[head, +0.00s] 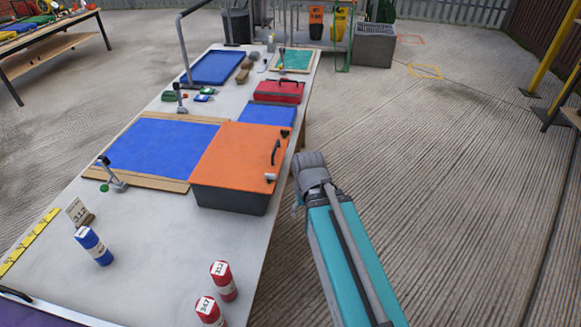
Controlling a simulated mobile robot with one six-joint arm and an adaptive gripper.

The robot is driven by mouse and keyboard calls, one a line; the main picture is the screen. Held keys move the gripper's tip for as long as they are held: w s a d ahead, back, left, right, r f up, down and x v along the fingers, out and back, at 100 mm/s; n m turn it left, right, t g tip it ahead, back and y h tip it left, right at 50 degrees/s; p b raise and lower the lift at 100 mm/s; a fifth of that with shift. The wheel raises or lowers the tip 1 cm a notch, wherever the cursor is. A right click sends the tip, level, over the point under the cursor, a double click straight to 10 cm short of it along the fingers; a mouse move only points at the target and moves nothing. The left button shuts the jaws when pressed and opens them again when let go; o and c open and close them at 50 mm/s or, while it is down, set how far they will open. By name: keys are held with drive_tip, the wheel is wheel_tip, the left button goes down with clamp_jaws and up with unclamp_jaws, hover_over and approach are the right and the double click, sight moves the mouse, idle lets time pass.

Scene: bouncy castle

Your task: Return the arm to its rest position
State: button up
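My arm (350,255) shows as a teal link with grey trim. It rises from the bottom edge, right of centre, up to a rounded grey joint (312,172) beside the table's right edge. The arm appears over the open floor, just right of the orange-lidded box (240,155). No gripper fingers show past the joint, so I cannot see whether anything is held.
The long grey table (150,245) holds blue (94,246) and red canisters (223,281), a blue panel (160,145), a red case (280,92) and a blue tray (212,67). A grey block (374,45) stands beyond. The concrete floor (450,200) right is clear.

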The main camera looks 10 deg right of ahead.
wheel_tip(320, 180, up, 10)
drive_tip(key=p, duration=0.9)
drive_tip(key=shift+s+f, duration=0.2)
drive_tip(key=shift+f, duration=0.05)
drive_tip(key=shift+a, duration=0.1)
idle(0.5)
